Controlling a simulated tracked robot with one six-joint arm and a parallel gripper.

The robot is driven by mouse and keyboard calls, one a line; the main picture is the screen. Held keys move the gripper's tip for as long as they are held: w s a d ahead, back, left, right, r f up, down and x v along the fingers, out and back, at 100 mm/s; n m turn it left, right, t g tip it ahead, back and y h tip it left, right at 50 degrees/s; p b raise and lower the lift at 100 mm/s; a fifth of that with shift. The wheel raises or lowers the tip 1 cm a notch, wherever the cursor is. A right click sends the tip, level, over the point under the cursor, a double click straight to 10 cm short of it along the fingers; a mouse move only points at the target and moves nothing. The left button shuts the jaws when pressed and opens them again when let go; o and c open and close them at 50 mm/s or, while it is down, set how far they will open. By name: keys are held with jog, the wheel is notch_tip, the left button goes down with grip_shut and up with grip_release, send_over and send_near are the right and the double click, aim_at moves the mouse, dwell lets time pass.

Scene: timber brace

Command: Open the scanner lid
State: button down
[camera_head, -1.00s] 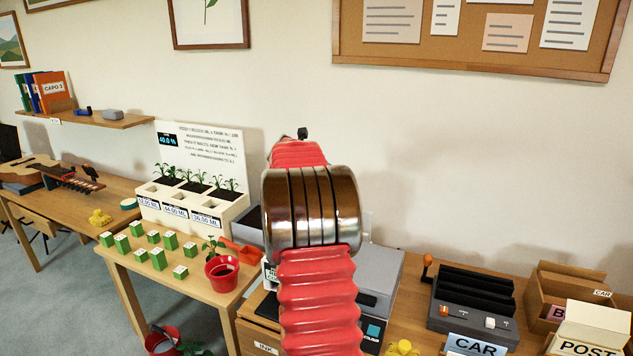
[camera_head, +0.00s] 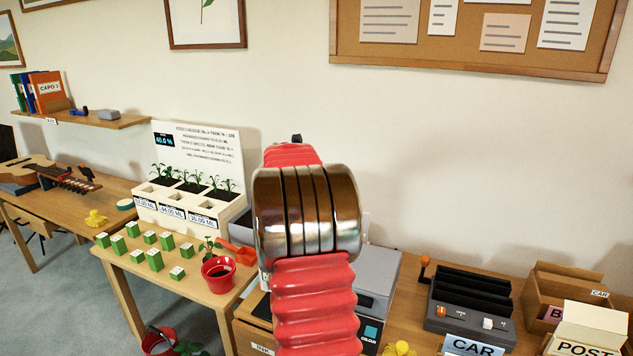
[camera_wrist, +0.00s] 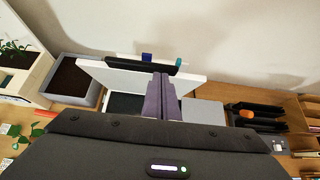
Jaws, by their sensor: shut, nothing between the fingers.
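In the wrist view, the scanner lid (camera_wrist: 105,75) is a pale flat panel with a dark strip along its far edge. It stands raised at a tilt, with the dark scanner bed (camera_wrist: 124,103) showing below it. My gripper (camera_wrist: 162,77) is shut and empty, its purple-grey fingers in front of the lid's middle. Whether the fingertips touch the lid cannot be told. In the head view, my red arm hides the lid and the fingers.
A grey machine (camera_head: 376,275) stands just right of the scanner. Farther right are a dark slotted unit (camera_head: 470,305) and cardboard boxes (camera_head: 560,290). A planter (camera_head: 190,205) stands to the left, near a red pot (camera_head: 218,273). The wall is close behind.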

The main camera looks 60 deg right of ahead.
notch_tip(320, 180, up, 10)
jog(key=shift+w+a, duration=0.25)
jog(key=shift+a, duration=0.05)
dwell(0.4)
dwell(0.6)
